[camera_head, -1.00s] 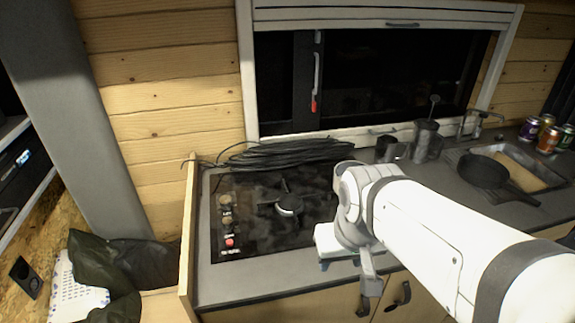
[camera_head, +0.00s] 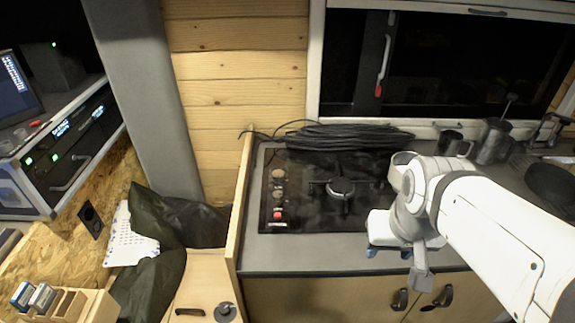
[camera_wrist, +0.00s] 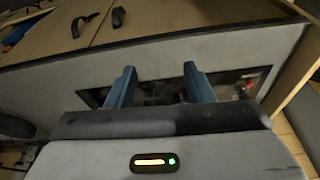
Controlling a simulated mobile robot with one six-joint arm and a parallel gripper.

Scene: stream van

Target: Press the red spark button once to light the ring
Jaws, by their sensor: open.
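The red spark button (camera_head: 277,214) sits at the front left corner of the black hob (camera_head: 310,215), below a column of knobs (camera_head: 278,184). The ring (camera_head: 341,188) is in the middle of the hob, and I see no flame on it. My gripper (camera_head: 388,253) is by the counter's front edge, right of the button and clear of it. In the wrist view the two blue fingers (camera_wrist: 160,82) are apart with nothing held between them. The hob (camera_wrist: 150,93) shows behind them, and a small red spot, likely the button (camera_wrist: 250,83), lies to their right.
A wooden side panel (camera_head: 243,200) rises just left of the hob. A coiled black cable (camera_head: 340,137) lies behind it. Mugs (camera_head: 452,143) and a dark pan (camera_head: 553,185) stand to the right. The counter strip in front of the hob (camera_head: 310,250) is clear.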

